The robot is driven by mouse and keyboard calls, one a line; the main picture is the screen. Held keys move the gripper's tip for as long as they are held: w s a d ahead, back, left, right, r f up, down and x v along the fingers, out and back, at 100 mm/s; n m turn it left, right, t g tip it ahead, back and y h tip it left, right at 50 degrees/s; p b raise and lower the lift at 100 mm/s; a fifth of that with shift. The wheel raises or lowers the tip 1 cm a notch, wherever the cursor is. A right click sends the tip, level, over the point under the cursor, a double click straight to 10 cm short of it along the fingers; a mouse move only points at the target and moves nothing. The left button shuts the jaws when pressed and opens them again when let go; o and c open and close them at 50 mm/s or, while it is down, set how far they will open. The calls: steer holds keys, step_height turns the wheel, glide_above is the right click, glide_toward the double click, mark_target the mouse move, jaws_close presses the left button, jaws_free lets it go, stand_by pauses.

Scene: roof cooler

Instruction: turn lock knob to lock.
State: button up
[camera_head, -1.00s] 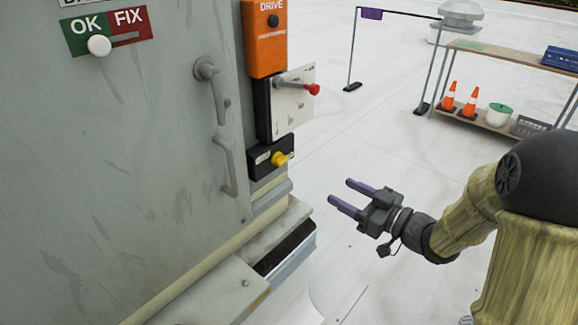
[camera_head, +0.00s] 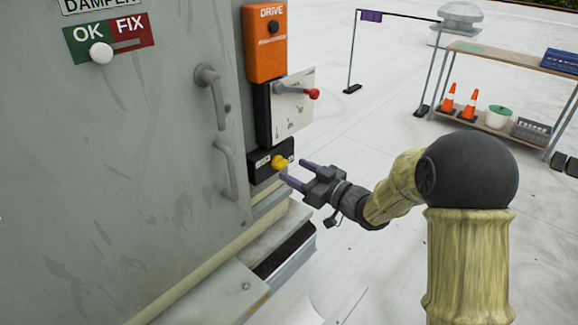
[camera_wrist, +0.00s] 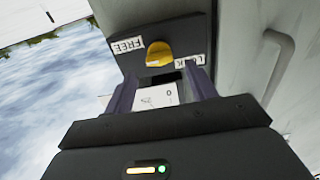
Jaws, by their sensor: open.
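The lock knob (camera_head: 279,162) is yellow and sits on a small black box (camera_head: 259,165) low on the cabinet's right side. In the wrist view the knob (camera_wrist: 159,54) lies between a FREE label (camera_wrist: 127,45) and a LOCK label (camera_wrist: 189,67) that is partly hidden. Its exact setting is hard to tell. My gripper (camera_head: 296,172) is open, its two purple fingers pointing at the knob. In the wrist view the fingers (camera_wrist: 158,92) stand apart, with the knob just beyond the gap between them. I see no clear contact.
Above the black box are a lever with a red tip (camera_head: 312,94) and an orange DRIVE box (camera_head: 265,42). Grey handles (camera_head: 212,92) are on the cabinet door. A ledge (camera_head: 270,240) juts out below. The roof floor to the right is open up to a shelf (camera_head: 505,52).

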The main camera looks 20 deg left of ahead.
mark_target(285, 165)
steer(key=x, duration=0.3)
steer(key=shift+w+a, duration=0.1)
steer(key=shift+a, duration=0.05)
steer(key=c, duration=1)
